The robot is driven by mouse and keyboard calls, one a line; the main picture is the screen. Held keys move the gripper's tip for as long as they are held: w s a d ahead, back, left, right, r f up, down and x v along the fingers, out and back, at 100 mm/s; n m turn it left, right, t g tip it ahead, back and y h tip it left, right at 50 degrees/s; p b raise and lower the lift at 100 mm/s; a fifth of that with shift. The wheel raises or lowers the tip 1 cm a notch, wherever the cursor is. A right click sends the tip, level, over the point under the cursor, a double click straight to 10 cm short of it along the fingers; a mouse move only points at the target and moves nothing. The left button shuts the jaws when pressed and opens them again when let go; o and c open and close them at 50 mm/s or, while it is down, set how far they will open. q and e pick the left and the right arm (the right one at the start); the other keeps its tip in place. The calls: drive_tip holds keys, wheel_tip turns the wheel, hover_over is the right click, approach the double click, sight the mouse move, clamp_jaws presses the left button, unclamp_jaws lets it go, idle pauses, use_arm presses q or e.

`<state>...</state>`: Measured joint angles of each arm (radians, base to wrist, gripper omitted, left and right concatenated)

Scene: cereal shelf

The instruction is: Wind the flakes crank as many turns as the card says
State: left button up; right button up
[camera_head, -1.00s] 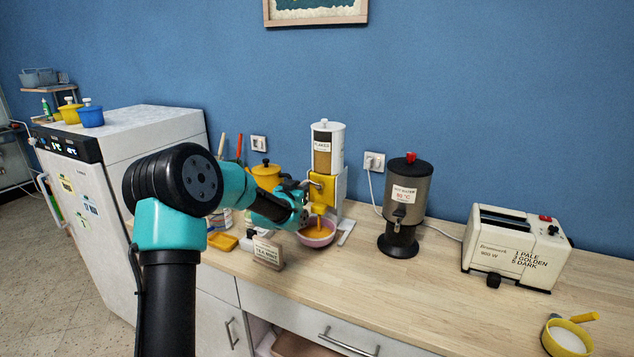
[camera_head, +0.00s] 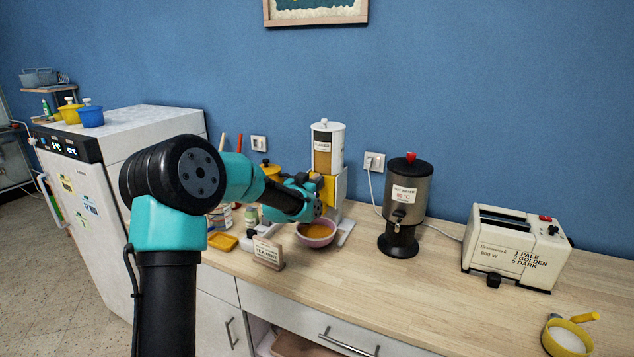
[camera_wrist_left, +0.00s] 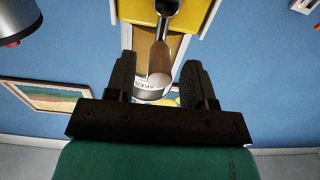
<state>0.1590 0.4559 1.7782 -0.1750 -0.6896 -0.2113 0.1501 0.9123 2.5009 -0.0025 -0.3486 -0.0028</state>
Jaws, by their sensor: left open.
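The flakes dispenser (camera_head: 328,150) stands against the wall, with a clear hopper above a yellow body (camera_head: 328,187). My left gripper (camera_head: 314,197) is in front of that body and hides the crank in the head view. In the left wrist view, the crank handle (camera_wrist_left: 161,62) on its metal arm lies between the two open fingers of my left gripper (camera_wrist_left: 158,78). I cannot tell whether either finger touches it. A pink bowl (camera_head: 301,236) with orange-brown flakes stands below the dispenser.
A hot water urn (camera_head: 408,205) stands right of the dispenser, and a toaster (camera_head: 513,248) farther right. A yellow tray (camera_head: 222,241) and jars are to the left. The counter (camera_head: 400,290) in front is clear. A yellow-rimmed pan (camera_head: 567,338) is at lower right.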

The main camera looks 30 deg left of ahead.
use_arm(q)
drive_tip(key=shift+s, duration=0.15)
drive_tip(key=s, duration=0.6)
drive_tip(key=shift+s+d, duration=0.2)
drive_tip(key=shift+s, duration=0.15)
idle(0.5)
